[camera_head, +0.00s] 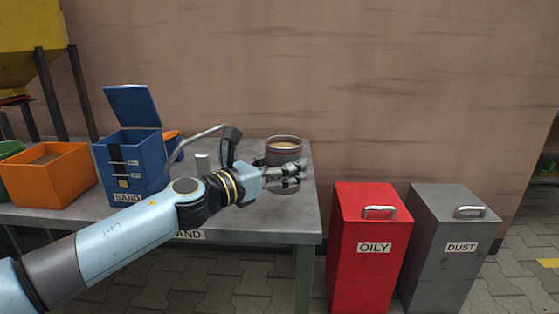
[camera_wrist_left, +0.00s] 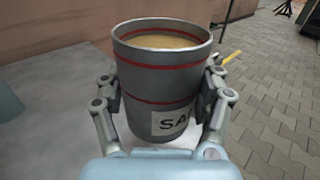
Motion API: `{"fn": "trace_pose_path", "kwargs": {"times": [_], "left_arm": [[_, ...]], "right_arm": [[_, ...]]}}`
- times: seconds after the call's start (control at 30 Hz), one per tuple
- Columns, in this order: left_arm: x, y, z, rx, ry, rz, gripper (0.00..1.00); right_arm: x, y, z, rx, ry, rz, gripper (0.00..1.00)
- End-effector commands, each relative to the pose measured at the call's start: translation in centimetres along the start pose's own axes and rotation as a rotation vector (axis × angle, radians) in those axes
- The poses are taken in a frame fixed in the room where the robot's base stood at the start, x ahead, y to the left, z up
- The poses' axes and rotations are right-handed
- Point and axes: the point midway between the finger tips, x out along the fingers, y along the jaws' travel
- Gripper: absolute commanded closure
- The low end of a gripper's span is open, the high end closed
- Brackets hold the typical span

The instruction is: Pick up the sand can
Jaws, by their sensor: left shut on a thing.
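The sand can (camera_head: 284,145) is a grey cylinder with red bands at the right end of the grey table, full of tan sand near its rim. In the left wrist view the can (camera_wrist_left: 160,85) stands upright between the fingers, with a label starting "SA". My left gripper (camera_head: 290,175) is in front of the can in the head view and hides its lower part. In the wrist view my left gripper (camera_wrist_left: 163,104) is shut on the can, a finger at each side. I cannot tell whether the can's base touches the table. My right gripper is not in view.
The grey table (camera_head: 265,222) holds a blue bin (camera_head: 130,165) marked SAND with its lid up and an orange box (camera_head: 52,177). A red OILY bin (camera_head: 370,275) and a grey DUST bin (camera_head: 455,270) stand right of the table. The wall is behind.

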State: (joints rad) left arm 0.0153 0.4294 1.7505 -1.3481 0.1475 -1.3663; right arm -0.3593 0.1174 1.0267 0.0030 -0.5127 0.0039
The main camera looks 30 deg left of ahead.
Motion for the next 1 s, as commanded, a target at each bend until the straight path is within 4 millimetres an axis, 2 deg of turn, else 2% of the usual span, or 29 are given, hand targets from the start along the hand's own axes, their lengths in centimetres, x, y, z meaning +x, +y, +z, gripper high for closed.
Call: {"fn": "trace_pose_path", "kwargs": {"times": [0.23,0.6,1.0], "left_arm": [[-0.2,-1.0,0.9,-0.001,-0.002,0.0,0.66],[-0.8,-4.5,3.2,-0.003,-0.002,0.0,0.66],[-1.3,-6.9,4.4,-0.001,-0.001,0.0,0.66]], "right_arm": [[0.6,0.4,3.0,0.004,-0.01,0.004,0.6],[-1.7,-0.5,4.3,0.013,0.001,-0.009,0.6],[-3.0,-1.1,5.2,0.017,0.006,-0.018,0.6]]}}
